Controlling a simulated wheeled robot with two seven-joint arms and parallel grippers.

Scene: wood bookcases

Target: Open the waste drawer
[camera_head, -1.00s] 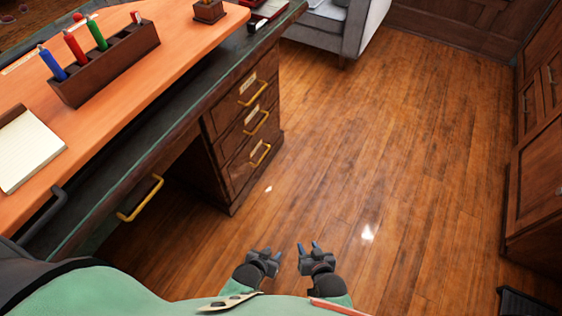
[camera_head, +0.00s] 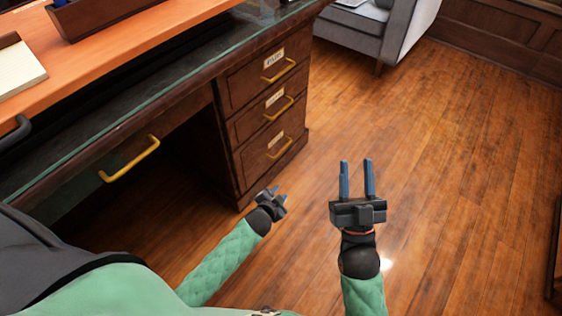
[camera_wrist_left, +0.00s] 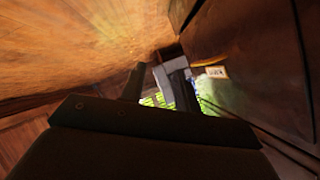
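The desk's right pedestal has a stack of three dark wood drawers with gold handles and pale labels: a top drawer (camera_head: 256,83), a middle drawer (camera_head: 250,121) and a bottom drawer (camera_head: 255,160). All look shut. The labels are too small to read, so I cannot tell which is the waste drawer. My left gripper (camera_head: 277,190) is open and empty, low in front of the bottom drawer and apart from its handle. Its fingers (camera_wrist_left: 157,88) show apart in the left wrist view. My right gripper (camera_head: 356,162) is open and empty over the floor, right of the pedestal.
Another gold handle (camera_head: 130,160) is on the desk's front at left. The desk top (camera_head: 135,35) overhangs the pedestal. A grey armchair (camera_head: 365,35) stands behind. The wood floor (camera_head: 450,170) at right is clear.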

